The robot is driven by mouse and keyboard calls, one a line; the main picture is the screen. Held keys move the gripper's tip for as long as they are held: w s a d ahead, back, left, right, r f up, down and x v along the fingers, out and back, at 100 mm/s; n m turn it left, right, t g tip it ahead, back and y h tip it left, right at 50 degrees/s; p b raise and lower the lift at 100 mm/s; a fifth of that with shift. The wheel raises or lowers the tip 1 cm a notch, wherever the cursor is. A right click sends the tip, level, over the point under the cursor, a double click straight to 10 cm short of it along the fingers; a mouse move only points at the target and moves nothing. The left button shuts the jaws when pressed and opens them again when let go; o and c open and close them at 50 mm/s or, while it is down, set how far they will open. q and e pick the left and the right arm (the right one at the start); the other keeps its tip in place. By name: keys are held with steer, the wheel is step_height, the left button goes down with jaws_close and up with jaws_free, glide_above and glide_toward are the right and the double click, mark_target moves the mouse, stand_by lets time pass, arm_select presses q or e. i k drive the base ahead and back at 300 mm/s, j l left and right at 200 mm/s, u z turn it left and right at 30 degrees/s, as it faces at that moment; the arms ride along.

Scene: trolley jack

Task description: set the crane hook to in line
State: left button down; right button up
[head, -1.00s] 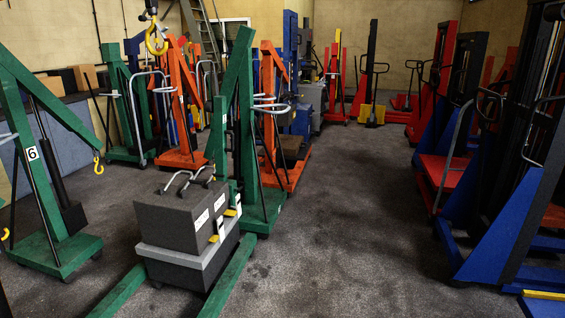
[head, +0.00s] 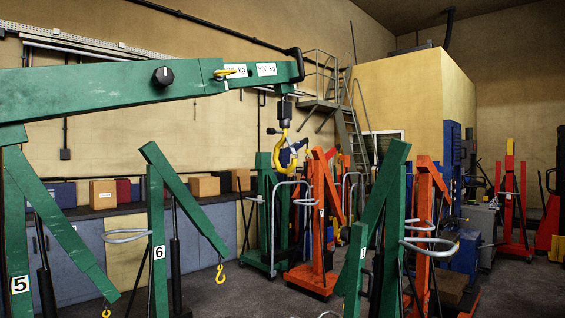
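A large green crane boom (head: 110,92) reaches in from the left across the upper part of the head view. A yellow crane hook (head: 282,142) hangs below the boom's right end on a dark swivel block (head: 285,108). The hook's outline partly merges with blue and white shapes behind it, so its exact turn relative to the boom is hard to tell. A black knob (head: 163,75) and a yellow-handled pin (head: 229,72) sit on the boom's side, by weight labels. Neither of my grippers is in view.
Several green cranes with smaller hooks, such as the one marked 6 (head: 157,230), stand below. Orange cranes (head: 318,220) stand behind the hook. A grey bench with boxes (head: 205,186) runs along the left wall. Metal stairs (head: 350,130) rise at the back.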

mark_target(271, 132)
steer(key=u, duration=0.4)
steer(key=i+l+u, duration=0.2)
steer(key=u, duration=0.2)
steer(key=i+l+u, duration=0.2)
steer(key=u, duration=0.2)
steer(key=i+l+u, duration=0.1)
steer(key=l+u, duration=0.65)
steer(key=i+l, duration=0.1)
steer(key=l, duration=0.45)
steer(key=l+u, duration=0.1)
steer(key=l, duration=0.45)
steer(key=i+l, duration=0.15)
steer(key=l, duration=0.4)
steer(key=j+u, duration=0.05)
